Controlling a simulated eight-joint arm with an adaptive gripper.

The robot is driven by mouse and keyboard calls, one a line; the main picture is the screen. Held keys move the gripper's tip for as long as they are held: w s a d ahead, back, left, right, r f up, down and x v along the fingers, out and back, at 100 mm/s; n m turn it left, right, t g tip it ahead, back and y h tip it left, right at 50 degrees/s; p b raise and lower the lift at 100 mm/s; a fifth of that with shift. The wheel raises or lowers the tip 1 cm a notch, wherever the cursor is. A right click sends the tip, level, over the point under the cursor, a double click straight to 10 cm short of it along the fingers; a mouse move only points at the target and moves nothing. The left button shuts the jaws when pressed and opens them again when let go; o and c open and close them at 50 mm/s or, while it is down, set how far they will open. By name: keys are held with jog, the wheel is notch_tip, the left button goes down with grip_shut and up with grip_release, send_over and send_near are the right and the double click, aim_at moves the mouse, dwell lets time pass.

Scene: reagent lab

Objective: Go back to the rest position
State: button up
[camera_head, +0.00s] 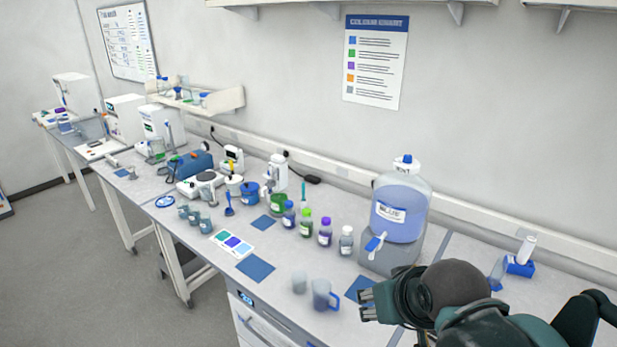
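My gripper (367,304) is at the lower right, in front of the large blue-liquid carboy (402,212) and above the bench's front part. Its fingers point left, toward the beaker with a blue handle (322,296), and look apart from it. I see nothing between the fingers, but they are small and seen from the side, so how far they are spread is unclear. My arm hides part of the bench at the lower right.
A small clear beaker (299,282) stands left of the handled one. Several capped bottles, such as the purple one (325,233), line the bench behind. Blue mats (256,268) lie flat nearby. A blue holder (520,266) is at the far right. Open floor (95,270) lies left.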

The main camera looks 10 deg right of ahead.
notch_tip(320, 180, down, 11)
jog(key=b, duration=1)
jog(key=shift+r, duration=0.15)
dwell(0.5)
